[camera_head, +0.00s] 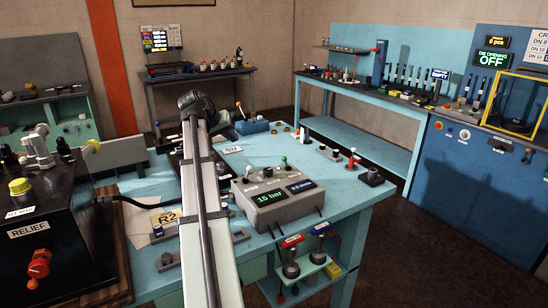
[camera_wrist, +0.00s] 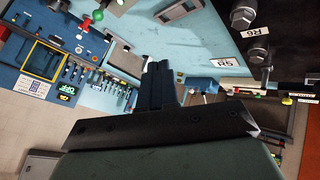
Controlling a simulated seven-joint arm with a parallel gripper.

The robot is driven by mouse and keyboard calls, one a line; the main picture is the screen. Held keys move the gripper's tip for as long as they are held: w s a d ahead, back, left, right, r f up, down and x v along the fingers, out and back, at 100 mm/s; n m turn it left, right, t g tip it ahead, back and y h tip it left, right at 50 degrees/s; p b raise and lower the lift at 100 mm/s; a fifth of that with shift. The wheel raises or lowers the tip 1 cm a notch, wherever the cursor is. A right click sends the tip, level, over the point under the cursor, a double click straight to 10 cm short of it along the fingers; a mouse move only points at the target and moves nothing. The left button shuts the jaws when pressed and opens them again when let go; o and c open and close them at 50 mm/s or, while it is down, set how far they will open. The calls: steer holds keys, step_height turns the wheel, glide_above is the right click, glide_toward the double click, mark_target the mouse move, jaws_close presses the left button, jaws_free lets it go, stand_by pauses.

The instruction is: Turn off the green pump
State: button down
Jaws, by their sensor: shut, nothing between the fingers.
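No part here is clearly marked as the green pump. A green knob (camera_wrist: 97,15) also shows at the top left in the wrist view. My gripper (camera_wrist: 160,72) is shut and empty in the wrist view, apart from the knob. In the head view, my arm hides the fingers.
A black box labelled "RELIEF" (camera_head: 70,225) with a red knob stands at left. A red-handled fitting (camera_head: 352,160) stands right of the control box. Hose ends hang on a rack (camera_head: 305,262) at the bench front. A blue press (camera_head: 480,170) stands at right.

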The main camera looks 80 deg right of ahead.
steer(key=s+f+m+g+y, duration=0.1)
steer(key=s+f+m, duration=0.1)
steer(key=s, duration=0.4)
steer(key=shift+y, duration=0.3)
steer(key=x, duration=0.9)
steer(key=shift+s+d+f, duration=0.2)
steer(key=shift+f, duration=0.1)
steer(key=shift+s+d+r, duration=0.1)
steer(key=shift+s, duration=0.45)
steer(key=shift+s+d+r, duration=0.1)
steer(key=shift+s, duration=0.45)
steer(key=shift+s+d, duration=0.2)
steer(key=shift+s, duration=0.65)
